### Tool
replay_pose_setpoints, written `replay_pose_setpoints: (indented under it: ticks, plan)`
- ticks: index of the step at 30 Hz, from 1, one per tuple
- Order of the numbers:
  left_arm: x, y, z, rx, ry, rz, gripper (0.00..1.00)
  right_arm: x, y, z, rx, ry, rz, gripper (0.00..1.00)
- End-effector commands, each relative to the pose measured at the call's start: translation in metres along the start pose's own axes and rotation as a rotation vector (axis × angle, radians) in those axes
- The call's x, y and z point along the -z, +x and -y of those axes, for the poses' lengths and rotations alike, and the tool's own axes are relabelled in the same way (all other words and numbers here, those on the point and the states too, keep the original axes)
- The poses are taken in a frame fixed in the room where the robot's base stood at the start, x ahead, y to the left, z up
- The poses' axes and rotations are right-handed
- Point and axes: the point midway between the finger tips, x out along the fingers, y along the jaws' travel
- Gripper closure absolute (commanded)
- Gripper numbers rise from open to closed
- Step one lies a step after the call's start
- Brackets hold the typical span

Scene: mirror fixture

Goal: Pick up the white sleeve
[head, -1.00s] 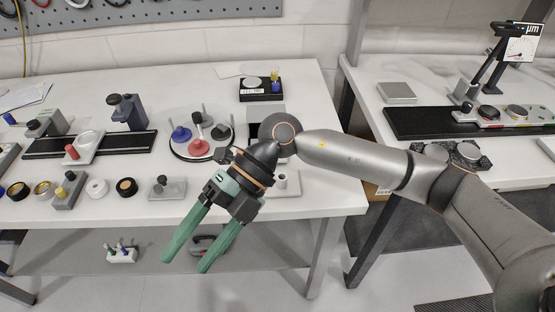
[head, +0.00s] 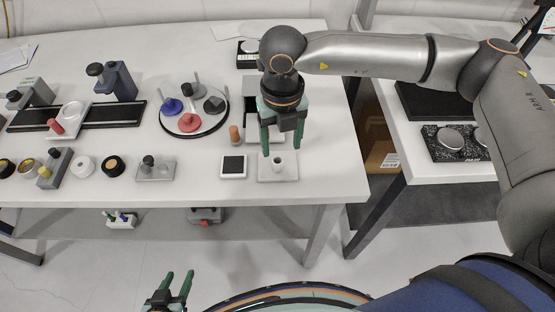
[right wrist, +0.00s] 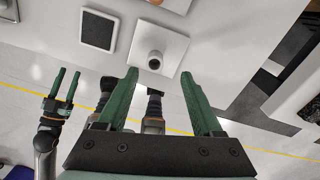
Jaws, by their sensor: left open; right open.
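The white sleeve (head: 278,164) is a small short cylinder with a dark bore. It stands upright on a pale square plate (head: 290,176) near the front right of the table. In the right wrist view the sleeve (right wrist: 155,61) sits on the plate beyond my fingertips. My right gripper (head: 283,148) is open and empty, pointing down just above and behind the sleeve; in the right wrist view its fingers (right wrist: 158,82) are spread wide. My left gripper (head: 179,275) is open and empty, low in front of the table.
A black-topped square pad (head: 233,166) lies left of the plate. An orange-brown peg (head: 234,135) and pale blocks are behind. A round tray (head: 193,126) with several coloured knobbed pieces is further left. The table's front edge is close. A second table (head: 430,172) stands right, across a gap.

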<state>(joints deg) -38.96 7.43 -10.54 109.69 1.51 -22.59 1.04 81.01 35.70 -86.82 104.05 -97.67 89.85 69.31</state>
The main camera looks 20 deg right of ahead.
Motion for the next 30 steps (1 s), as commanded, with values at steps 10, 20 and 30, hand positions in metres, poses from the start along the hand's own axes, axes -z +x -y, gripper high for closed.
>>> replay_pose_setpoints:
  ticks: [10,20,30]
  plan:
    - [0.009,-0.009,-0.001,0.000,0.000,0.001,0.50,0.002,0.035,-0.008,0.000,-0.003,-0.005,0.32]
    - [0.011,-0.010,0.000,0.000,0.002,0.001,0.50,0.001,0.061,-0.009,-0.002,-0.002,0.000,0.32]
    - [0.011,-0.010,0.000,0.000,0.002,0.001,0.50,0.001,0.060,-0.009,-0.002,-0.002,0.000,0.57]
